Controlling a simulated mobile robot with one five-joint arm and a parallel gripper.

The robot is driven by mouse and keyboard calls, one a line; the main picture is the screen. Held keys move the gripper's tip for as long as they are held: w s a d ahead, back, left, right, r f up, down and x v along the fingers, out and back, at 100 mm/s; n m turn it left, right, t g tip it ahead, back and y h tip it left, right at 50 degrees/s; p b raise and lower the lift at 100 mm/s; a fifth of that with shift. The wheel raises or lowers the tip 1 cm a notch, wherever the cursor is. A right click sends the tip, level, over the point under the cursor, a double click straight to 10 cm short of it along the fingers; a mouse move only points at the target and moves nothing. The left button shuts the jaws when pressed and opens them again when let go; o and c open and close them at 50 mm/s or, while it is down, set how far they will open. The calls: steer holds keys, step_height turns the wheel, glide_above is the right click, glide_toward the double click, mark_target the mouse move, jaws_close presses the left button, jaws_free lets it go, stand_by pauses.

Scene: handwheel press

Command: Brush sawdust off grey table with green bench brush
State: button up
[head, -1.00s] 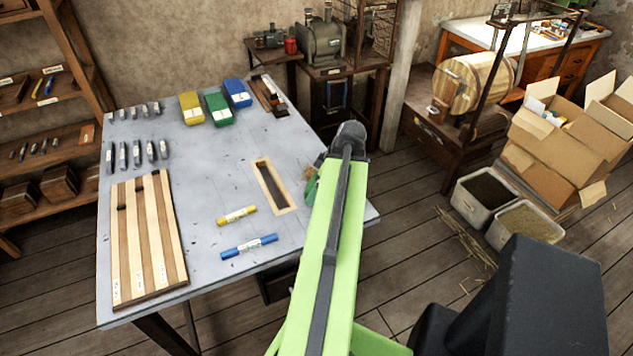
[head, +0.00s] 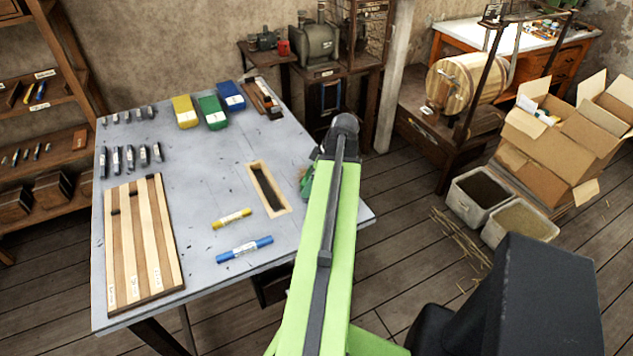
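The grey table (head: 200,170) fills the left and middle of the head view, with small dark specks scattered over its top. A green object with tan bristle-like matter (head: 306,182), probably the green bench brush, shows at the table's right side, mostly covered by my arm. I cannot tell whether it rests on the table or is held. My arm reaches up the middle of the view, and my gripper's fingers are hidden behind it. No clear heap of sawdust can be made out.
A striped wooden board (head: 145,245), yellow marker (head: 232,219), blue marker (head: 244,249) and wood-framed slot (head: 268,187) occupy the table. Yellow (head: 184,111), green (head: 211,112) and blue (head: 231,95) blocks stand at the back. Bins (head: 480,195) and cardboard boxes (head: 550,145) are on the right.

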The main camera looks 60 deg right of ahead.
mark_target(305, 170)
steer(key=shift+w+d, duration=1.05)
steer(key=shift+w, duration=0.35)
steer(key=shift+w+d, duration=1.1)
steer(key=shift+w, duration=0.35)
steer(key=shift+w+d, duration=1.05)
steer(key=shift+w, duration=0.35)
steer(key=shift+s+d, duration=0.6)
steer(key=shift+d, duration=0.1)
steer(key=shift+s+a, duration=0.55)
steer(key=shift+s, duration=0.2)
steer(key=shift+s+a, duration=0.5)
steer(key=shift+s, duration=0.2)
steer(key=shift+s+a+f, duration=0.1)
steer(key=shift+s+a, duration=0.55)
steer(key=shift+s, duration=0.2)
steer(key=shift+s+a+f, duration=0.1)
steer(key=shift+s+a, duration=0.55)
steer(key=shift+s, duration=0.2)
steer(key=shift+s+a+r, duration=0.1)
steer(key=shift+s+a, duration=0.85)
steer(key=shift+s, duration=0.3)
steer(key=shift+s+a+r, duration=0.1)
steer(key=shift+s+a, duration=0.8)
steer(key=shift+s, duration=0.35)
step_height(305, 170, up, 6)
steer(key=p, duration=0.6)
steer(key=shift+r, duration=0.1)
